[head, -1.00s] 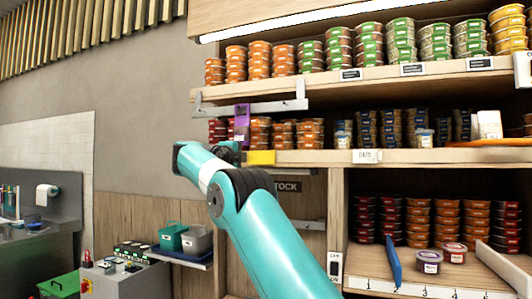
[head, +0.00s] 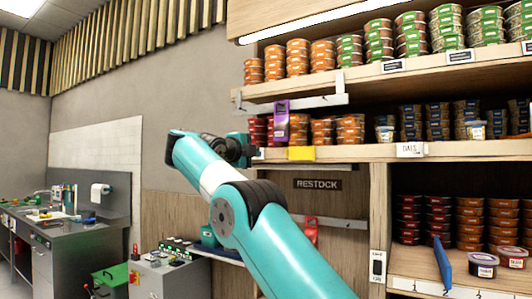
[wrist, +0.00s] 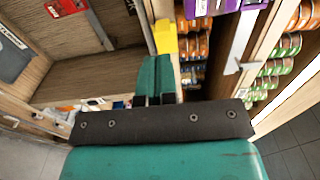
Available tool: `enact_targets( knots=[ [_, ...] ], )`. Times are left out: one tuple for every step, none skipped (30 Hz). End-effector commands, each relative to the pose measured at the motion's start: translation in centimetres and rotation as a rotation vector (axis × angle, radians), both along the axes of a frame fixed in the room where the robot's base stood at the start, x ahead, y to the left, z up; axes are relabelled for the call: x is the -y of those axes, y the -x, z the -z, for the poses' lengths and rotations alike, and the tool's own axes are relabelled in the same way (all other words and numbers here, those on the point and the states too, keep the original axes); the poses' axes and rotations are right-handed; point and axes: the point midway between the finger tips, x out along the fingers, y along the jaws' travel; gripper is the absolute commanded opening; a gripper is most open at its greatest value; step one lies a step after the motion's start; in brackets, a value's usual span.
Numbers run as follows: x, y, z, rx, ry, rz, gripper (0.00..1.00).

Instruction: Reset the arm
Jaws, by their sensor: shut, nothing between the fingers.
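My arm reaches up from the bottom of the head view in front of the shelves. My gripper (head: 250,150) points right, near the left end of the middle shelf, beside a purple box (head: 281,122). In the wrist view my gripper (wrist: 154,62) shows as teal fingers close together, shut with nothing between them. A yellow block (wrist: 166,38) lies beyond the fingertips there. It also shows at the middle shelf's front edge in the head view (head: 301,153).
Shelves (head: 345,153) with several stacks of tubs fill the right. A RESTOCK sign (head: 318,184) is below the middle shelf. A blue divider (head: 442,262) stands on the lower shelf. A grey counter (head: 70,240) stands at far left. The wall area left of my arm is clear.

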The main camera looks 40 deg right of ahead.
Motion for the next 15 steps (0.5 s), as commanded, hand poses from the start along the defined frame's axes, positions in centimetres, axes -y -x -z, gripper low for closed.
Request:
enact_targets(
  knots=[
    [-0.46, -0.11, -0.17, 0.001, 0.001, -0.002, 0.0],
    [-0.63, -0.16, -0.14, 0.001, 0.001, -0.002, 0.0],
    [-0.79, -0.18, -0.1, 0.0, 0.001, -0.001, 0.0],
    [-0.87, -0.19, -0.07, 0.0, 0.001, 0.0, 0.0],
    [-0.91, -0.2, -0.05, 0.0, 0.0, 0.0, 0.0],
    [-0.94, -0.19, -0.03, 0.0, 0.0, 0.001, 0.0],
    [-0.95, -0.18, -0.02, 0.0, 0.0, 0.001, 0.0],
    [-0.95, -0.18, -0.02, 0.0, 0.0, 0.001, 0.0],
    [-0.94, -0.18, -0.01, 0.0, 0.0, 0.001, 0.0],
    [-0.93, -0.18, -0.01, 0.0, 0.0, 0.001, 0.0],
    [-0.93, -0.18, -0.02, 0.0, 0.001, 0.001, 0.0],
    [-0.93, -0.18, -0.02, 0.0, 0.0, 0.001, 0.0],
    [-0.93, -0.18, -0.02, 0.0, 0.0, 0.0, 0.0],
    [-0.92, -0.18, -0.02, 0.0, 0.0, 0.0, 0.0],
    [-0.92, -0.18, -0.02, 0.0, 0.0, 0.0, 0.0]
  ],
)
